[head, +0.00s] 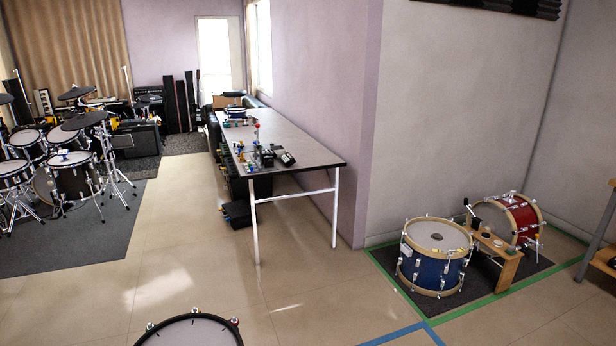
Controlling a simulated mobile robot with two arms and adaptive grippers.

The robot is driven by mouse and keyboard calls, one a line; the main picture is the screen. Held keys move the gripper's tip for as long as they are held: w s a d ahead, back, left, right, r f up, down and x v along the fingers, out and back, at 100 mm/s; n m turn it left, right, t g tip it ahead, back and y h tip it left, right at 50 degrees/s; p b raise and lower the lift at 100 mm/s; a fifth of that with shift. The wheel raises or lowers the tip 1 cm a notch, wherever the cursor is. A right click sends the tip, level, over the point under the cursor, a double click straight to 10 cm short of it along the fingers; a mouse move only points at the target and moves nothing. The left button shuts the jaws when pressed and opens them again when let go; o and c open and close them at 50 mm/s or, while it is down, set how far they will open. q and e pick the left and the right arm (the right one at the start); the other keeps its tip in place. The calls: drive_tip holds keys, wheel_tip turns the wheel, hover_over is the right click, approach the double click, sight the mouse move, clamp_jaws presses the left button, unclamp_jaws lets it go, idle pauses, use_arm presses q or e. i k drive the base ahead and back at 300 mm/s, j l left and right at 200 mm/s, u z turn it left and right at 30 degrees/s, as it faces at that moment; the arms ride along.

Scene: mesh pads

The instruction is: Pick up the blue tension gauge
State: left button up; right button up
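I cannot make out the blue tension gauge for certain. Several small items lie on the long grey table (303,156), including small blue ones (268,161) among dark and metallic pieces, too small to identify. A small pale bluish item (63,155) rests on a drum of the kit at the left, also too small to tell. Neither of my grippers is in view.
A blue drum (428,270), a red drum (520,219) and a small wooden bench (492,243) stand on a dark mat at right, within green tape. A drum kit (75,180) stands at left. A drum top (192,333) shows at the bottom edge. The floor between is clear.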

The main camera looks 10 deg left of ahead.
sight(64, 153)
drive_tip(key=i+l+z, duration=0.15)
drive_tip(key=i+l, duration=1.15)
drive_tip(key=l, duration=0.15)
drive_tip(key=i+j+u, duration=0.2)
drive_tip(key=i+u, duration=0.2)
drive_tip(key=i, duration=0.15)
drive_tip(key=i+u, duration=0.4)
drive_tip(key=i, duration=0.15)
drive_tip(key=i+l+u, duration=0.2)
drive_tip(key=i+u, duration=0.2)
drive_tip(key=i, duration=0.15)
drive_tip(key=i+j+u, duration=0.15)
drive_tip(key=i+u, duration=0.3)
drive_tip(key=i, duration=0.15)
drive_tip(key=i+u, duration=0.5)
drive_tip(key=i, duration=0.15)
drive_tip(key=i+l+u, duration=0.45)
drive_tip(key=i+j+u, duration=0.25)
drive_tip(key=i, duration=0.85)
drive_tip(key=i+u, duration=0.25)
drive_tip(key=i, duration=0.9)
